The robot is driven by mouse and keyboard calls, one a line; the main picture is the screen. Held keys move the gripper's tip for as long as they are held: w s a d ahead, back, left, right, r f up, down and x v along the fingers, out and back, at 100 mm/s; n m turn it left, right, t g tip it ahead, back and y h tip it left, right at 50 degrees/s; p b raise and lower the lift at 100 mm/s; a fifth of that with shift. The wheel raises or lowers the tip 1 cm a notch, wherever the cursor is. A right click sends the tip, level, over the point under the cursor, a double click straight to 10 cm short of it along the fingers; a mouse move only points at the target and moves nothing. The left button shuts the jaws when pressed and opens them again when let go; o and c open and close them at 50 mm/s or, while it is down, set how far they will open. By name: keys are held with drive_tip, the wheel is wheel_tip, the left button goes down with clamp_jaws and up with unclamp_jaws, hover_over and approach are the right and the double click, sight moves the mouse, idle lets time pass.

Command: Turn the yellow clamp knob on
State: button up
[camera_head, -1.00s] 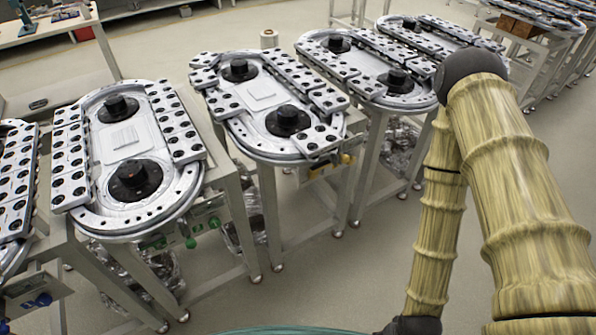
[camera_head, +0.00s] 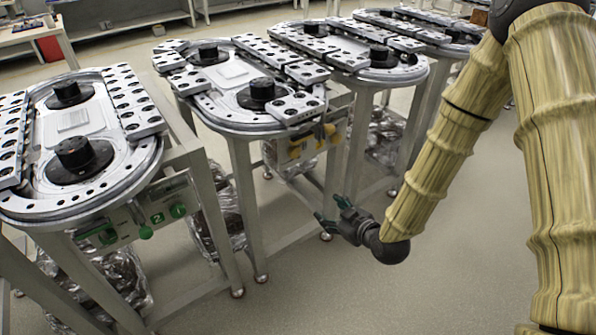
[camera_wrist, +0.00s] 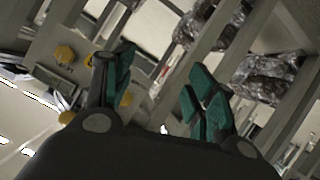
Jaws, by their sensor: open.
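A control panel (camera_head: 285,151) with yellow knobs (camera_head: 328,130) sits under the front edge of the middle ring track. My gripper (camera_head: 328,212) has green fingers and is open and empty, in front of, below and apart from the panel. In the wrist view my gripper (camera_wrist: 160,72) has its fingers spread, the left one overlapping the panel.
The middle ring track (camera_head: 225,110) stands on metal legs. Another track (camera_head: 140,150) at the left has a panel with green knobs (camera_head: 178,210). Bundles in clear wrapping (camera_head: 225,215) lie under the tables. The floor (camera_head: 330,290) in front is free.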

sight(297, 154)
drive_tip(key=w+a+r+n+t+y+b, duration=0.3)
drive_tip(key=w+a+r+n+y+b, duration=0.15)
drive_tip(key=w+r+b, duration=0.3)
drive_tip(key=shift+n+h, duration=0.25)
drive_tip(key=x, duration=0.9)
drive_tip(key=shift+w+r, duration=0.35)
drive_tip(key=shift+w, duration=0.1)
drive_tip(key=shift+c, duration=0.4)
drive_tip(key=shift+d, duration=0.1)
drive_tip(key=c, duration=0.9)
